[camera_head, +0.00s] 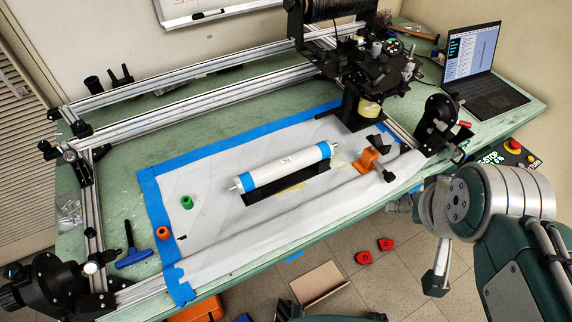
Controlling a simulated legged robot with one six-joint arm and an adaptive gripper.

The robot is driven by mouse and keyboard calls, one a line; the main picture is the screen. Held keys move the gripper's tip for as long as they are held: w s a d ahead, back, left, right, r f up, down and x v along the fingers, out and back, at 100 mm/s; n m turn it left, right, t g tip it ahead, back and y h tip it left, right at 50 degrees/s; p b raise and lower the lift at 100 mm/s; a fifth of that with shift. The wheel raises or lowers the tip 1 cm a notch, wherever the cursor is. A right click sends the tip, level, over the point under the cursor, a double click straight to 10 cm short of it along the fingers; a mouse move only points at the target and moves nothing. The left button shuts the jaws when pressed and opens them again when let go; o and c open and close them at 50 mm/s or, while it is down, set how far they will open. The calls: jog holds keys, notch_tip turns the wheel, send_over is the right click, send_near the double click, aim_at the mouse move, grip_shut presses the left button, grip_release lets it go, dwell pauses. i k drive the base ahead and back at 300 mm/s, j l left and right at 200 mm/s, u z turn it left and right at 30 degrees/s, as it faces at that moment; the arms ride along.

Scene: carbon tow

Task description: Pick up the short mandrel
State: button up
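The short mandrel (285,165) appears to be the white cylinder with blue bands near both ends, a thin pin at its left end and a small dark marking on top. It lies slightly tilted across the picture on a low black stand (262,193), in the middle of a white sheet. Nothing holds it. My arm shows at the right, beyond the bench's front edge and well apart from the mandrel. I cannot make out my gripper's fingers in this view.
The white sheet (215,220) is edged with blue tape. Metal rails (200,107) run behind it. Black machinery (372,60) and a laptop (480,75) stand at the right. An orange clamp (367,160), green ring (187,202) and blue-handled tool (134,258) are also on the bench.

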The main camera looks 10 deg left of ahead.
aim_at(247, 181)
jog(key=k+u, duration=0.1)
jog(key=u, duration=0.75)
jog(key=k+u, duration=0.15)
jog(key=u, duration=0.3)
jog(key=k+u, duration=0.1)
jog(key=u, duration=0.3)
jog(key=i+u, duration=0.15)
jog(key=u, duration=0.4)
jog(key=i+l+u, duration=0.1)
jog(key=i+l, duration=0.15)
jog(key=l, duration=0.25)
jog(key=k+l, duration=0.1)
jog(key=l, duration=0.25)
jog(key=k+l, duration=0.1)
jog(key=l, duration=0.3)
jog(key=k+l, duration=0.15)
jog(key=l, duration=0.2)
